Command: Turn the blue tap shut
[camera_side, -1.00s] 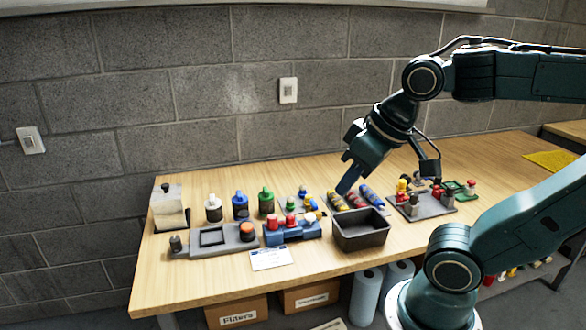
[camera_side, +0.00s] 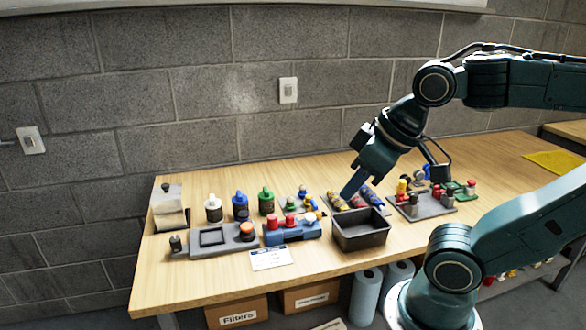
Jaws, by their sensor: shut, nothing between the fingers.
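My gripper (camera_side: 348,192) is shut and empty. It points down and to the left, with its tip over the row of coloured cylinders behind the dark bin. Several small blue parts are in view, and I cannot tell for sure which is the blue tap. One small blue-topped fitting (camera_side: 302,190) stands on a small grey plate left of my gripper, beside green, red and yellow ones. Another blue knob (camera_side: 426,172) shows at the back of the grey board (camera_side: 438,208) on the right, among red, yellow and green fittings. Their handle positions are too small to read.
A dark open bin (camera_side: 361,243) stands in front of my gripper. White, blue (camera_side: 240,206) and green-capped bottles stand on the left, behind a grey fixture (camera_side: 208,247) and a blue block with red knobs (camera_side: 291,232).

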